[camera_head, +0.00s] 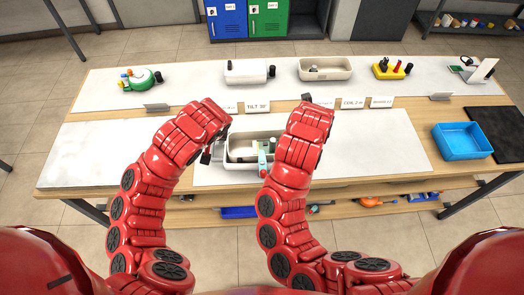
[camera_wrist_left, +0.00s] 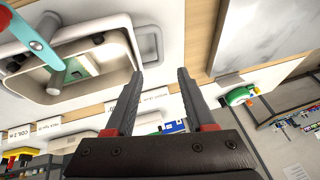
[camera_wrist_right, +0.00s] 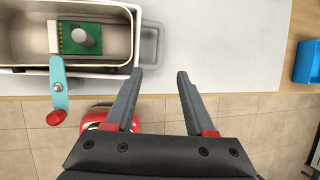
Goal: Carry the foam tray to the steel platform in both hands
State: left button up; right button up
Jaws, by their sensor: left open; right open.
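The cream foam tray (camera_head: 238,164) is on the front middle of the table, holding a green board with a grey cylinder. A teal lever (camera_head: 262,158) stands at its near side. My left gripper (camera_wrist_left: 160,72) is open at the tray's left end; a grey loop handle (camera_wrist_left: 150,42) shows just beyond its fingertips. My right gripper (camera_wrist_right: 160,72) is open at the right end, with another loop handle (camera_wrist_right: 151,45) just beyond its fingertips. Neither gripper holds anything. A grey metal-looking sheet (camera_head: 105,150) lies left of the tray; I cannot tell whether it is the steel platform.
A blue bin (camera_head: 462,142) and black mat (camera_head: 505,128) are at the right. A green round device (camera_head: 140,82), white box (camera_head: 245,72), another cream tray (camera_head: 325,68) and yellow block (camera_head: 392,70) line the back, behind small label cards (camera_head: 257,107). The left sheet is clear.

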aim_at(212, 148)
pick_arm(q)
jog(key=x, duration=1.4)
jog(key=shift+w+f, duration=0.2)
jog(key=shift+f, duration=0.05)
pick_arm(e)
jog(key=x, duration=1.4)
jog(key=shift+w+d+f, duration=0.1)
jog(key=shift+w+f, duration=0.05)
jog(key=shift+f, duration=0.15)
pick_arm(q)
grip_shut()
pick_arm(e)
grip_shut()
